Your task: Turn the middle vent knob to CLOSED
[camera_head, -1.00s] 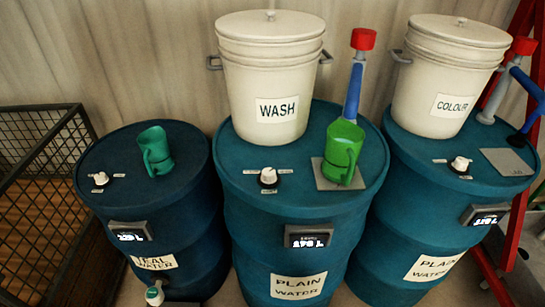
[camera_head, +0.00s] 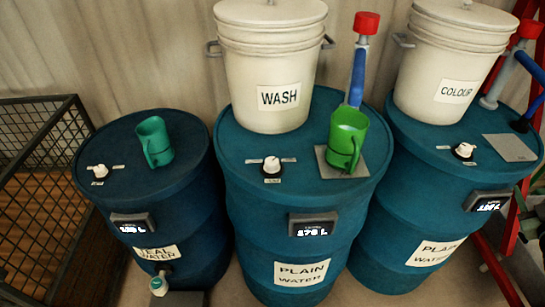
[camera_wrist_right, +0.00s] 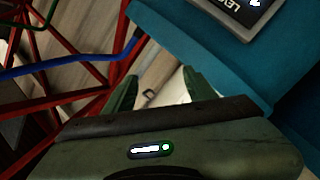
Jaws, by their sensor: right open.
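The middle vent knob (camera_head: 271,165) is a small white knob on a dark base, on the lid of the middle blue drum (camera_head: 305,190). Small labels sit to its left, right and below it; their words are too small to read, and I cannot tell which one it points to. My right gripper (camera_wrist_right: 163,92) shows in the right wrist view with its two green fingers apart and nothing between them. It is beside a blue drum with a level display (camera_wrist_right: 243,12), away from any visible knob.
A WASH bucket (camera_head: 267,70) and a green jug (camera_head: 346,140) on a grey plate stand on the middle lid. Similar knobs sit on the left drum (camera_head: 98,171) and right drum (camera_head: 464,150). A wire cage (camera_head: 40,130) is at left; red frame bars (camera_wrist_right: 60,105) are near my right gripper.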

